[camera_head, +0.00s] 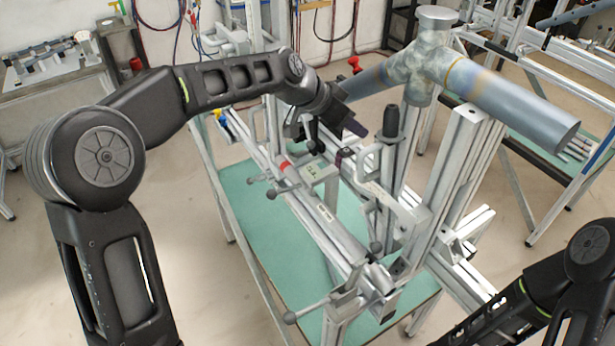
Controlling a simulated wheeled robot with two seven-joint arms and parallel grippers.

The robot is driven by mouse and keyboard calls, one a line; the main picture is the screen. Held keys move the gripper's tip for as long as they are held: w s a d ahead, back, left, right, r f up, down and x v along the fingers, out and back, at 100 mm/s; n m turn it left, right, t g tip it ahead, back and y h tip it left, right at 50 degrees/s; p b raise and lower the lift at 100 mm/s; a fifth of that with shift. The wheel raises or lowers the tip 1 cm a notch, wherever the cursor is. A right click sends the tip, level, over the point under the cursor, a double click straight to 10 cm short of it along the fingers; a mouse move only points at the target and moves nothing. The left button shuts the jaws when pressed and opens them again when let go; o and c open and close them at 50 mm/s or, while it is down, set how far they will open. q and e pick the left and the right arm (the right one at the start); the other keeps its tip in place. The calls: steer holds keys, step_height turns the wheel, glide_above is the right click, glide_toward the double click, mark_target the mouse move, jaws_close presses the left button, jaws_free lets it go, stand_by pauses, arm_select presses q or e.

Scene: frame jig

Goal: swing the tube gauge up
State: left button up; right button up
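The jig (465,165) stands on a green-topped table, with a grey tubular joint (430,62) on top. A long silver bar (325,225) with a red band slopes down across the jig. I cannot tell for sure which jig part is the tube gauge. A pale bracket-shaped handle (395,200) and a black upright knob (391,122) are on the jig's near side. My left gripper (345,124) is above the bar's far end, left of the black knob. Its fingers are dark and small here, and whether they touch anything is unclear. My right arm shows at lower right; its gripper is out of view.
The green tabletop (250,215) is mostly bare left of the bar. Clamp levers with round ends (290,317) stick out at the jig's near end. A workbench (50,75) stands at back left. Another metal frame stands behind at right.

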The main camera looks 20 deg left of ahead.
arm_select(q)
steer(key=v, duration=0.7)
stand_by(0.4)
stand_by(0.4)
